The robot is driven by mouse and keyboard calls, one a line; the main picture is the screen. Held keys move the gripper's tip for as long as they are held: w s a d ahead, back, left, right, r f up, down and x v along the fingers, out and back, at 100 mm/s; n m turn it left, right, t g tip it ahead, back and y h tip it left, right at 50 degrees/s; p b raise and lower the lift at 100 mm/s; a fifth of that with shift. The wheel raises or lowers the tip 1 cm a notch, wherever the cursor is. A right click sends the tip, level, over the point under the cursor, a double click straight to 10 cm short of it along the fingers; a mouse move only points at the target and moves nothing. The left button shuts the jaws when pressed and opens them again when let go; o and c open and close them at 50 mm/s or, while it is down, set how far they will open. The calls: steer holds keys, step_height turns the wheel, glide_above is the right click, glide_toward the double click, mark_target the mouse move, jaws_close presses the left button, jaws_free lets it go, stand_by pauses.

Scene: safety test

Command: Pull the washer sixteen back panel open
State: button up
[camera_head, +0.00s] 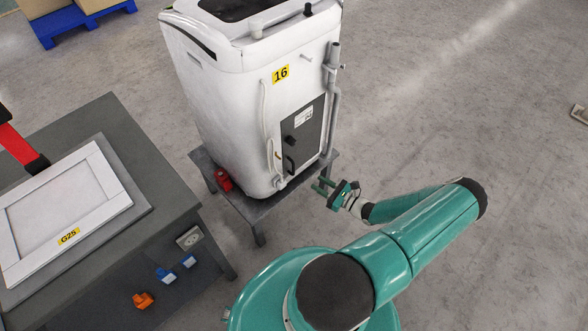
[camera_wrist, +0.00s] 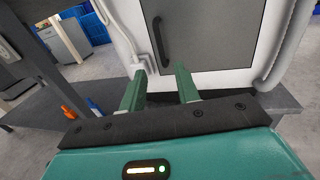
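The white washer (camera_head: 215,85) stands on a low grey stand and carries a yellow label "16" (camera_head: 281,74). Its dark grey back panel (camera_head: 309,128) is set low in the side facing me and looks shut. A black handle (camera_head: 290,163) is on the panel's lower left. The panel (camera_wrist: 220,35) and the curved dark handle (camera_wrist: 161,41) also show in the wrist view. My gripper (camera_head: 325,187) is in front of the stand, below and to the right of the panel. In the wrist view my gripper (camera_wrist: 157,85) is open and empty, with its fingertips just below the handle, apart from it.
Grey pipes (camera_head: 334,105) run down right of the panel, and a white hose (camera_head: 264,120) runs down its left. A red object (camera_head: 223,180) sits on the stand (camera_head: 254,207). A grey table (camera_head: 110,140) with a framed panel "G25" (camera_head: 68,212) stands left.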

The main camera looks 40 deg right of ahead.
steer(key=x, duration=1.1)
steer(key=shift+w, duration=0.15)
jaws_close()
